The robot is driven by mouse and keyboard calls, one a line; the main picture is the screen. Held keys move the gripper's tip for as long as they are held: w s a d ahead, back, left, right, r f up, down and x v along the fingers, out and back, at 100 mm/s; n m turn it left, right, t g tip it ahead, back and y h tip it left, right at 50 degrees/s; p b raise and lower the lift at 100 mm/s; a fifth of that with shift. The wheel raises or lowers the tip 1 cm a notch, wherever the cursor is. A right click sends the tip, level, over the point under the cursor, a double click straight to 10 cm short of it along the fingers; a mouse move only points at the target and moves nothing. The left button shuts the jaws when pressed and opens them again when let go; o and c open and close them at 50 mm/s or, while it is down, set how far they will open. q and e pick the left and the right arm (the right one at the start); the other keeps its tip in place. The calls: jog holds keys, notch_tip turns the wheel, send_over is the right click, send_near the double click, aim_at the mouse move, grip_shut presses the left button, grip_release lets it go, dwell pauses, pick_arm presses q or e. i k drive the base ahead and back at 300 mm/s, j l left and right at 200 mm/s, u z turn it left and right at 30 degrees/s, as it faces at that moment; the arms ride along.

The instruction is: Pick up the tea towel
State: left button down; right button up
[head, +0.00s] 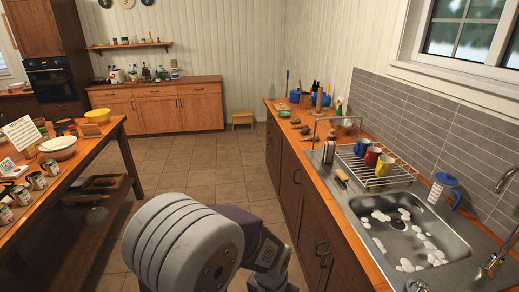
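I cannot make out a tea towel in the head view. A large grey, ribbed link of one of my arms fills the bottom middle and hides the floor behind it. I see no fingertips of either gripper, so neither gripper is in view.
On the right, a wooden counter (328,195) holds a sink (456,244) with suds, a dish rack (368,182) with several mugs, and a blue-and-white bottle (443,190). A wooden table (97,146) with bowls and tins stands left. The tiled floor (205,160) between is clear. A stool (243,118) stands behind.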

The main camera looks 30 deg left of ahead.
aim_at(329, 148)
jog(key=u, duration=0.5)
jog(key=i+j+z, duration=1.15)
jog(key=j+z, duration=0.2)
jog(key=j, duration=0.2)
jog(key=i+j+z, duration=0.15)
jog(key=j+z, duration=0.3)
jog(key=j, duration=0.25)
jog(key=j+z, duration=0.45)
jog(key=j, duration=0.3)
jog(key=j+z, duration=0.45)
jog(key=j, duration=0.35)
jog(key=k+j+z, duration=0.2)
jog(key=j+z, duration=0.25)
jog(key=j, duration=0.25)
